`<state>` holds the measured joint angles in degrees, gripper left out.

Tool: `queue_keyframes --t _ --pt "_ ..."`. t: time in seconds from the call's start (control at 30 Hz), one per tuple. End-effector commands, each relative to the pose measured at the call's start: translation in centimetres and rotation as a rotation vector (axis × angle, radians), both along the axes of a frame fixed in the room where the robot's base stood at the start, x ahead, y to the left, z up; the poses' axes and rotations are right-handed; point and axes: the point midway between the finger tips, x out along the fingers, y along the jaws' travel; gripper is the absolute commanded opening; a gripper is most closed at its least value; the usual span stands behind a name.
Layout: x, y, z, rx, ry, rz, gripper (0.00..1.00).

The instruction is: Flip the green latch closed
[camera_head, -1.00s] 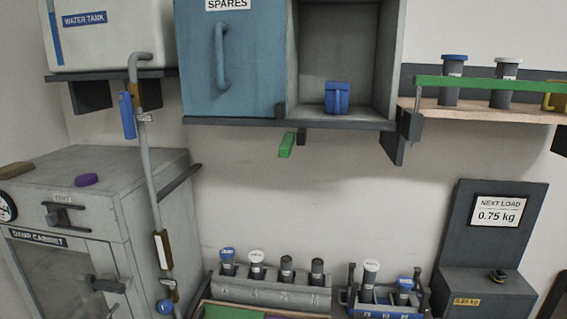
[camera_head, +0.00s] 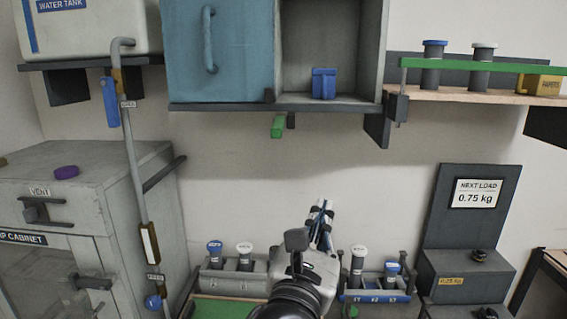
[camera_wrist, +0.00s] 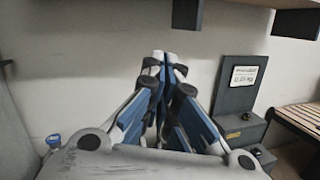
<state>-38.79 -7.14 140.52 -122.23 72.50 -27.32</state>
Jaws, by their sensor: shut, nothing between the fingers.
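The green latch (camera_head: 278,126) hangs below the shelf under the blue cupboard, beside a small dark bracket. It is a short green tab pointing down and toward me. My gripper (camera_head: 322,207) is in the lower middle of the head view, below and to the right of the latch and apart from it. In the wrist view my gripper (camera_wrist: 165,58) has its fingertips together and holds nothing. The green latch does not show in the wrist view; a dark shelf bracket (camera_wrist: 187,12) shows at its top.
The cupboard's blue door (camera_head: 218,55) covers the left half; a blue block (camera_head: 324,83) stands in the open right half. A green bar (camera_head: 470,65) crosses the right shelf before capped cylinders. Racks of cylinders stand below.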

Motion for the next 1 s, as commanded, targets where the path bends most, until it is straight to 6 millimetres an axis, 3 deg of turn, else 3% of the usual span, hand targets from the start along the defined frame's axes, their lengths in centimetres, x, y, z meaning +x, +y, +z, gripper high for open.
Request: queue_keyframes --t 0.03,0.1,0.2,0.3,0.73,1.0 --pt "0.2 2.2 0.1 -0.058 -0.018 0.055 0.0" --pt "0.2 4.7 0.4 -0.122 -0.042 0.117 0.0" --pt "0.1 7.0 0.8 -0.181 -0.07 0.175 0.0" --pt "0.0 8.1 0.9 -0.206 -0.084 0.2 0.0" --pt "0.5 8.1 1.1 -0.208 -0.085 0.201 0.0" --pt "4.8 7.8 2.3 -0.207 -0.086 0.196 0.0"
